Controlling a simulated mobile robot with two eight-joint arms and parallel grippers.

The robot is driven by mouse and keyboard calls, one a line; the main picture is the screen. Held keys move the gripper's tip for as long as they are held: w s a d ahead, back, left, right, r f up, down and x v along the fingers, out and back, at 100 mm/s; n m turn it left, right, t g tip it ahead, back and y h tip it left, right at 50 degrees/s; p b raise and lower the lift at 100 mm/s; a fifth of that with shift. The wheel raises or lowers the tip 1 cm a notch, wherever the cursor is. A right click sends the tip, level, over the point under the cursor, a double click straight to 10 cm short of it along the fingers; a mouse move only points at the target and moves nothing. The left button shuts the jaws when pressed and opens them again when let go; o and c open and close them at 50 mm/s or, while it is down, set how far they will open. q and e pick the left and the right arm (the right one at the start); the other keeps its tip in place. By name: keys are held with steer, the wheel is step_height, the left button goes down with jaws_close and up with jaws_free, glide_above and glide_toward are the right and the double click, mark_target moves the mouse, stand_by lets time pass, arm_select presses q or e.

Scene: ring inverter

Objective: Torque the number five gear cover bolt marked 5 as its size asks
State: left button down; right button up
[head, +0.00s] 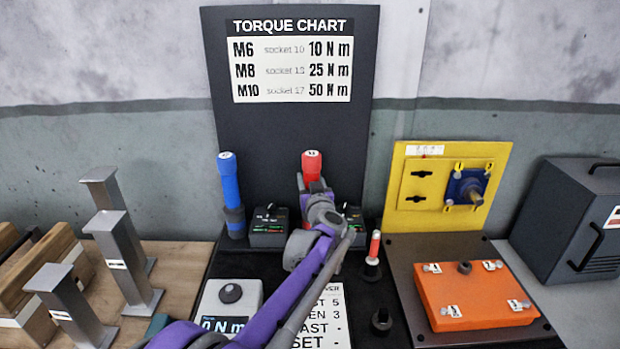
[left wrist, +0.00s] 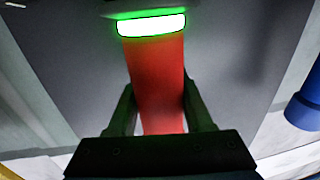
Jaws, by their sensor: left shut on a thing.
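My left gripper (head: 314,190) is shut on a red-handled tool (head: 311,163), upright in front of the dark chart board. In the left wrist view the red handle (left wrist: 157,80) stands between the two fingers, with a lit white and green band at its end. An orange cover (head: 474,292) lies on a dark plate at the right, with small labelled bolts near its corners; their numbers are too small to read. The torque chart (head: 292,61) reads M6 10 N m, M8 25 N m, M10 50 N m. My right gripper is not in view.
A blue-handled tool (head: 229,180) stands left of the held one. A display box (head: 229,305) reads N m, its number partly hidden by my arm. A red-topped piece (head: 373,250) stands near the orange cover. A yellow panel (head: 412,215) and dark case (head: 582,215) stand at the right.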

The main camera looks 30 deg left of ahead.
arm_select(q)
steer(key=shift+f, duration=0.1)
stand_by(0.5)
steer(key=shift+c, duration=1.1)
jaws_free()
